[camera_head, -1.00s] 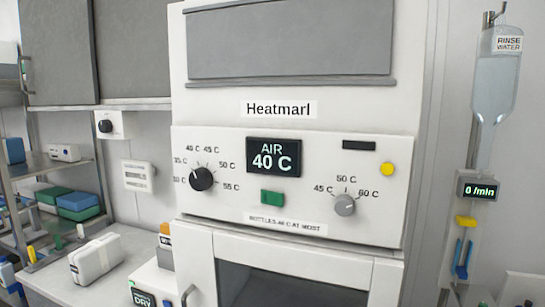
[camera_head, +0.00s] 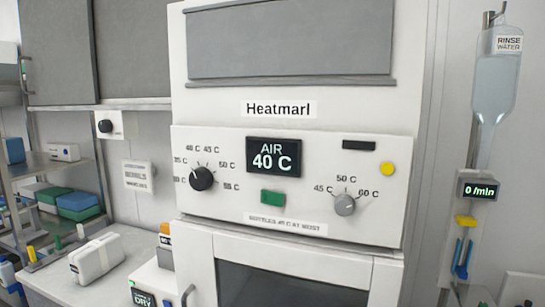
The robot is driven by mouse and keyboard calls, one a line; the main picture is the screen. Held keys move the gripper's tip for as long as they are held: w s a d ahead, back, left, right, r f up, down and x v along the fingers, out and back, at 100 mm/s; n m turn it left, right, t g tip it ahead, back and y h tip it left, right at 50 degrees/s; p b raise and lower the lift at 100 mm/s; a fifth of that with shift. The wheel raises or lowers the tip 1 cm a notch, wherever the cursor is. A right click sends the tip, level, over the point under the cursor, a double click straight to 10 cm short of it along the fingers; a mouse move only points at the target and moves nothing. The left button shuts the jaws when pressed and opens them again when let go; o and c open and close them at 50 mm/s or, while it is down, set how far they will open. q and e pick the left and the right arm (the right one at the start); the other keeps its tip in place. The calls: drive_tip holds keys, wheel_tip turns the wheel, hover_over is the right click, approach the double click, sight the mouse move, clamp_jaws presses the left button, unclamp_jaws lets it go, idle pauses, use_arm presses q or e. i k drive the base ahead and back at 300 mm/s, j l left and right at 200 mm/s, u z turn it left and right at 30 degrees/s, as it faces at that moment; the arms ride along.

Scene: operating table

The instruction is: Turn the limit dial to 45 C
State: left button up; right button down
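The warming cabinet front panel (camera_head: 225,140) carries two dials; I see neither labelled as the limit. The grey dial (camera_head: 344,205) at right has marks 45 C at its left, 50 C above and 60 C at its right; its pointer seems to be near the top, but is too small to read surely. The black dial (camera_head: 201,179) at left has marks from about 30 C to 55 C, and its pointer seems to lean up and left. The display (camera_head: 273,157) reads AIR 40 C. Neither gripper is in view.
A green switch (camera_head: 272,197), a yellow button (camera_head: 387,169) and a label about bottles (camera_head: 285,224) are on the panel. The cabinet door handle (camera_head: 187,295) sticks out below. A rinse water bottle (camera_head: 495,85) hangs at right. The space before the panel looks clear.

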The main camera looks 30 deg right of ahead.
sight(344, 203)
drive_tip(key=z, duration=1.4)
